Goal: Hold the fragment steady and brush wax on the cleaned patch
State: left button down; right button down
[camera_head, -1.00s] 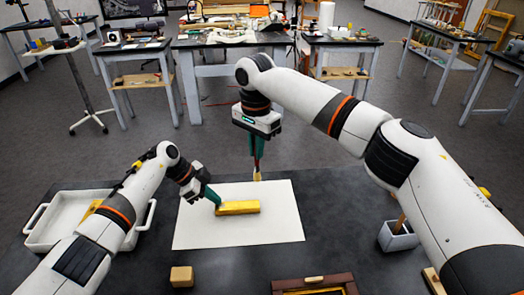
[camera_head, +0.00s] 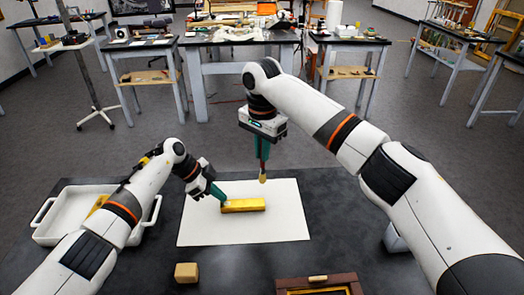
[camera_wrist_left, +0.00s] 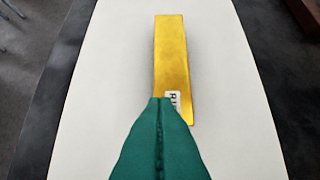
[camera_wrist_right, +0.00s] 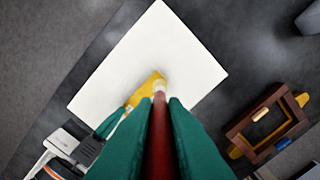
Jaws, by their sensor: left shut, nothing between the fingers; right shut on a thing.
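The gilt fragment (camera_head: 243,205), a yellow bar, lies on a white sheet (camera_head: 275,229); its end with a small lettered label shows in the left wrist view (camera_wrist_left: 173,60). My left gripper (camera_head: 221,198) is shut and empty, with its green tips at the labelled left end of the fragment; I cannot tell whether they press on it. My right gripper (camera_head: 262,155) is shut on the red handle of a brush (camera_wrist_right: 158,140). The brush points down, its pale tip (camera_head: 262,179) just above and behind the fragment, seemingly apart from it. I cannot make out the cleaned patch.
A white tray (camera_head: 43,226) stands at the left, partly behind my left arm. A small wooden block (camera_head: 186,272) and a dark red-brown frame (camera_head: 318,282) lie near the front. A grey cup (camera_head: 393,241) is mostly hidden by my right arm.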

aim_at(262, 173)
pick_arm(q)
jog(key=shift+s+f, duration=0.1)
jog(key=shift+f, duration=0.1)
pick_arm(e)
jog(key=shift+f, duration=0.1)
jog(key=shift+f, duration=3.05)
jog(key=shift+a+f, duration=0.15)
jog(key=shift+f, duration=0.8)
jog(key=shift+a, duration=2.65)
pick_arm(q)
jog(key=shift+a, duration=0.1)
pick_arm(e)
jog(key=shift+d, duration=2.75)
jog(key=shift+a, duration=2.75)
jog(key=shift+d, duration=2.9)
jog(key=shift+r, duration=4.15)
